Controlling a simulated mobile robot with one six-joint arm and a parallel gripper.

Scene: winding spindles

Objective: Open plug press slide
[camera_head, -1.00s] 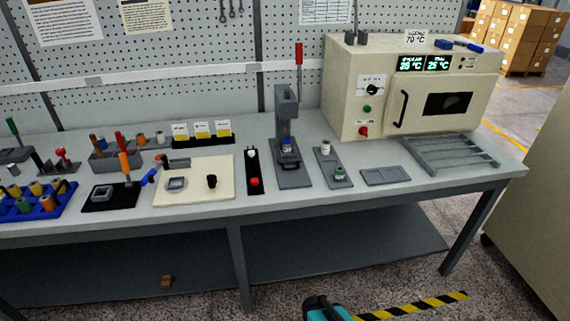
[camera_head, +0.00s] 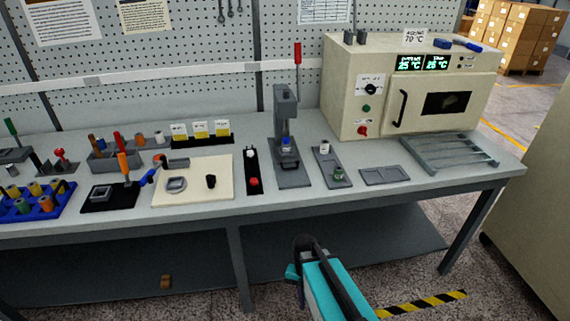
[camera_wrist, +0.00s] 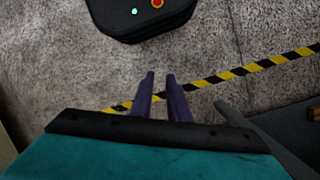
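The plug press (camera_head: 282,122) is a grey upright press on the workbench, with a red-handled lever (camera_head: 298,54) raised at its right. Its slide (camera_head: 287,161) is at the foot of the column, with a small blue-topped part (camera_head: 287,145) above it. I cannot tell exactly how far out the slide stands. My arm rises at the bottom of the head view, in front of the bench and well apart from the press. My gripper (camera_wrist: 161,74) shows in the wrist view as two dark fingers with a narrow empty gap, pointing over the floor.
An oven (camera_head: 415,88) stands right of the press, with a grey rack (camera_head: 450,152) before it. A grey plate with two small parts (camera_head: 332,170) and a black strip with a red knob (camera_head: 252,172) flank the press. The floor before the bench is clear.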

